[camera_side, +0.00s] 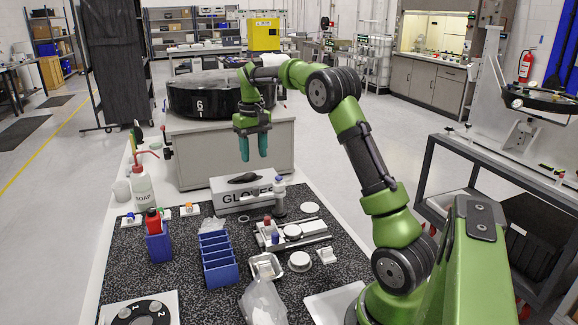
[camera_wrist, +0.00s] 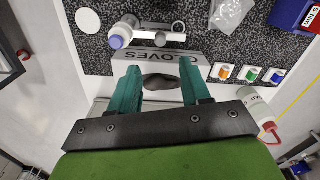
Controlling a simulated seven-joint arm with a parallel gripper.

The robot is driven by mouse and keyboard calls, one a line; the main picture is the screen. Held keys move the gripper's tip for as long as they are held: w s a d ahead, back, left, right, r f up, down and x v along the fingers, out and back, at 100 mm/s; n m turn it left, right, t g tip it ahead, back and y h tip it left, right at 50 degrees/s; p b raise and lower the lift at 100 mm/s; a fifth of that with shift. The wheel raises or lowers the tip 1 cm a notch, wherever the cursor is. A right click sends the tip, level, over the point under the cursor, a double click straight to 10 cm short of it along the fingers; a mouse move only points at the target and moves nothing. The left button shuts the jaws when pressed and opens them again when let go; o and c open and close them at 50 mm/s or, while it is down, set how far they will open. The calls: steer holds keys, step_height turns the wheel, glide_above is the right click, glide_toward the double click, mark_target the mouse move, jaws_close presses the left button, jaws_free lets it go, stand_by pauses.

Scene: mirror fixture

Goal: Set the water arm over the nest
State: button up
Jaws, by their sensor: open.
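My gripper (camera_side: 254,157) is open and empty, its two teal fingers pointing down above and behind the gloves box (camera_side: 231,199). In the wrist view my gripper (camera_wrist: 160,70) has its fingertips apart over that box. A post with a blue top (camera_side: 279,196) stands at the box's right end; its blue-capped top (camera_wrist: 118,41) and a grey bar (camera_wrist: 165,36) beside it show in the wrist view. A low fixture (camera_side: 305,241) with a rail, white round pieces and red and blue caps sits in front. I cannot tell which part is the water arm or the nest.
A large black drum (camera_side: 200,95) stands behind. Small coloured-cap pieces (camera_wrist: 249,73) lie beside the gloves box.

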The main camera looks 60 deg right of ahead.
mark_target(256, 187)
step_height(256, 187, down, 12)
steer(key=shift+r, duration=0.2)
steer(key=shift+c, duration=0.3)
jaws_close()
